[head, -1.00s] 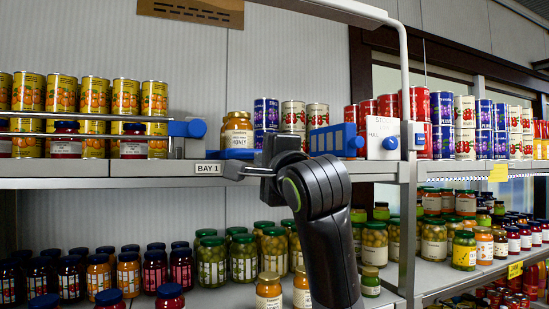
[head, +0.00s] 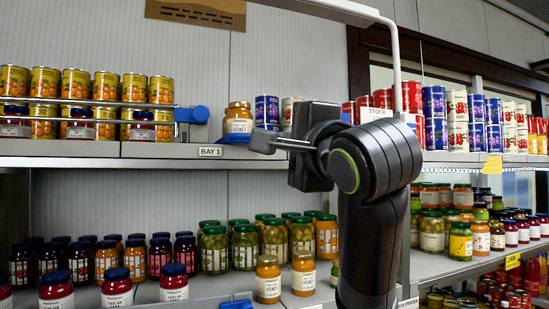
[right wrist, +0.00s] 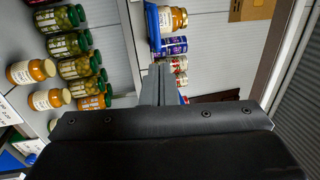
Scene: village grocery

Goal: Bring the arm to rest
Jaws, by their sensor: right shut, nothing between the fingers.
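My right arm rises from the bottom right of the head view, in front of the shelves. Its gripper (head: 270,143) points left, level with the upper shelf's front edge and just below a honey jar. The two fingers are together with nothing between them. In the right wrist view the shut fingers (right wrist: 156,84) show as narrow grey bars, with the honey jar beyond them. The honey jar (head: 237,118) stands upright on a blue base on the upper shelf, apart from the fingers. It also shows in the right wrist view (right wrist: 172,19). My left gripper is not in view.
The upper shelf (head: 150,150) holds yellow cans (head: 75,83) behind a wire rail, with a blue block (head: 191,115) at its end. Below stand rows of jars, including two honey jars (head: 268,279) near the front. A metal post and more stocked shelves stand right.

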